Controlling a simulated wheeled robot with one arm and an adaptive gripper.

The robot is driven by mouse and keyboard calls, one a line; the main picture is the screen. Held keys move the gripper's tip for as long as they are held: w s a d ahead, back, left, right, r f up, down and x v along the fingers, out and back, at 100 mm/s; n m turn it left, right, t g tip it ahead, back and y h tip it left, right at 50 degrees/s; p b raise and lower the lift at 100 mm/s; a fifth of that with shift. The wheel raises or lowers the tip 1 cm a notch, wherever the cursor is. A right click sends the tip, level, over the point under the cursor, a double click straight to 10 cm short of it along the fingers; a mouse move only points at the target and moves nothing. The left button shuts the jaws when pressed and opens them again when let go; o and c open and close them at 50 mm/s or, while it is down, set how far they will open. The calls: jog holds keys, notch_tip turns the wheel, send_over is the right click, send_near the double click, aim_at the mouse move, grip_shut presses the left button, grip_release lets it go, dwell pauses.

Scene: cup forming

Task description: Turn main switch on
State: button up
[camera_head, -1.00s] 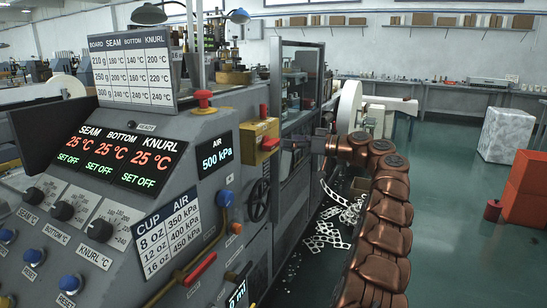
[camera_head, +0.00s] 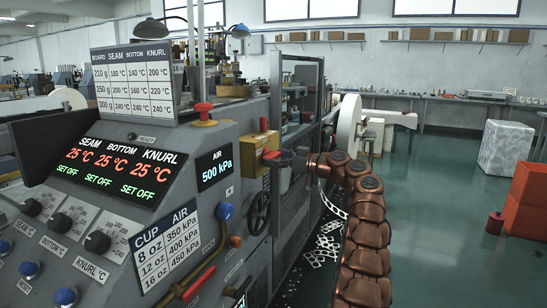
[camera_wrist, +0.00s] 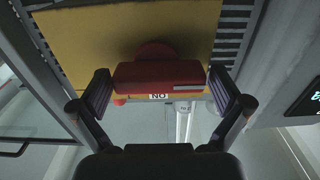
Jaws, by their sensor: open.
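The main switch is a red handle (camera_head: 271,155) on a yellow box (camera_head: 252,146) on the machine's right side. In the wrist view the red handle (camera_wrist: 158,75) lies crosswise in front of the yellow plate (camera_wrist: 125,35), with a small white label showing letters, seemingly upside down, below it. My gripper (camera_head: 285,158) is at the handle in the head view. In the wrist view my open gripper (camera_wrist: 160,92) has one finger on each side of the handle. Whether either finger touches it I cannot tell.
The grey machine panel (camera_head: 195,150) carries displays, knobs and buttons. Its temperature display (camera_head: 118,165) shows 25 °C and SET OFF; the air display (camera_head: 214,168) shows 500 kPa. A red button (camera_head: 203,112) stands atop the panel. Open green floor (camera_head: 440,230) lies to the right.

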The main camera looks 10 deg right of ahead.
jog(key=shift+w+a, duration=0.15)
jog(key=shift+c, duration=0.4)
jog(key=c, duration=0.8)
